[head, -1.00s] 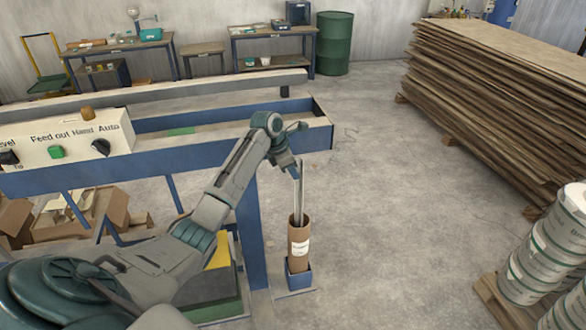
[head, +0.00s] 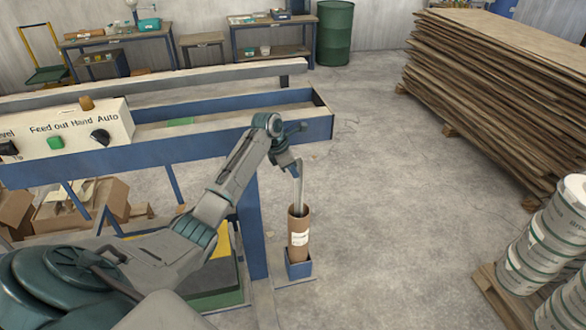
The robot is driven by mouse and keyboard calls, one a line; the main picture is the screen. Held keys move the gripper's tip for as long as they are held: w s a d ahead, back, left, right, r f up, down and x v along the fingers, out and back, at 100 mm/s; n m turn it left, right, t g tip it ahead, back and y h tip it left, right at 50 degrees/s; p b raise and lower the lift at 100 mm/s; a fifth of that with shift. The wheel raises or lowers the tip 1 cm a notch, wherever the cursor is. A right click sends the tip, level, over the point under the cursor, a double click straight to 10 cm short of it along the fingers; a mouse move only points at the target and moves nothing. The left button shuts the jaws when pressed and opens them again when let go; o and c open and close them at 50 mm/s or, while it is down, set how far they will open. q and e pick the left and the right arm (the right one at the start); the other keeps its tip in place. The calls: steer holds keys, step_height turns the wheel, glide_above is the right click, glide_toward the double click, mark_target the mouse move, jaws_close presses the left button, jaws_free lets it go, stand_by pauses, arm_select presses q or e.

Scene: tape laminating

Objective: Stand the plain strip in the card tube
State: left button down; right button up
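The card tube (head: 299,232) is a brown open-topped cylinder with a white label. It stands upright in a small blue holder (head: 299,268) on the floor, to the right of the blue machine frame. The plain strip (head: 299,192) is narrow and grey and stands nearly upright. Its lower end is inside the tube's mouth and hidden there. My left gripper (head: 296,170) is above the tube, at the strip's upper part, and looks shut on it. The finger detail is small. My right gripper is not in view.
The blue machine frame (head: 230,133) with its control panel (head: 65,130) lies behind and left of my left arm. Stacked boards (head: 490,90) stand at the right, with white drums (head: 545,240) on a pallet in front. The floor right of the tube is clear.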

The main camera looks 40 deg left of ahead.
arm_select(q)
steer(key=c, duration=1.6)
jaws_free()
steer(key=b+v, duration=0.4)
steer(key=v, duration=0.6)
steer(key=shift+s+a+r, duration=0.15)
steer(key=shift+r, duration=0.2)
